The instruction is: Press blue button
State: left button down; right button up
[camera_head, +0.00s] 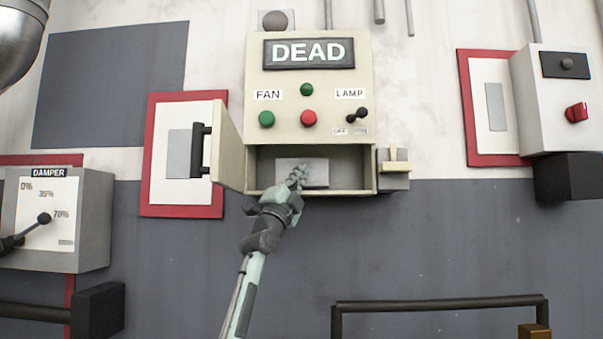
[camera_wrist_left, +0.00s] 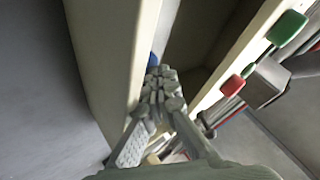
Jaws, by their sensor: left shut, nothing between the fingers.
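A sliver of blue, likely the blue button (camera_wrist_left: 152,60), shows just beyond my fingertips in the left wrist view. Most of it is hidden, and I see no blue button in the head view. My left gripper (camera_head: 298,178) is shut and empty, reaching up into the open compartment (camera_head: 262,160) at the bottom of the cream control box (camera_head: 308,85). In the left wrist view, its closed fingertips (camera_wrist_left: 160,76) point toward the blue sliver; whether they touch it I cannot tell. A grey-white plate (camera_head: 318,174) shows behind the gripper.
The compartment's door (camera_head: 229,150) stands open to the left, with a black handle (camera_head: 201,150). Above are green and red (camera_head: 308,118) buttons and a lamp switch (camera_head: 357,115). A latch block (camera_head: 395,168) sits at right. A dark rail (camera_head: 440,304) runs below.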

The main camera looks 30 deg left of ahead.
jog(key=shift+s+f, duration=0.15)
jog(key=shift+s, duration=0.15)
pick_arm(q)
jog(key=shift+s+d+f, duration=0.15)
jog(key=shift+s+d, duration=0.15)
jog(key=shift+s, duration=0.3)
pick_arm(e)
jog(key=shift+w+d, duration=0.1)
jog(key=shift+d, duration=0.15)
jog(key=shift+w+r, duration=0.15)
jog(key=shift+r, duration=0.05)
pick_arm(q)
jog(key=shift+s+d, duration=0.2)
jog(key=shift+s, duration=0.05)
jog(key=s+d, duration=0.1)
jog(key=s, duration=0.1)
jog(key=s+d, duration=0.1)
jog(key=s, duration=0.1)
jog(key=shift+d, duration=0.15)
pick_arm(e)
jog(key=shift+a, duration=0.25)
jog(key=shift+s, duration=0.2)
jog(key=shift+d, duration=0.25)
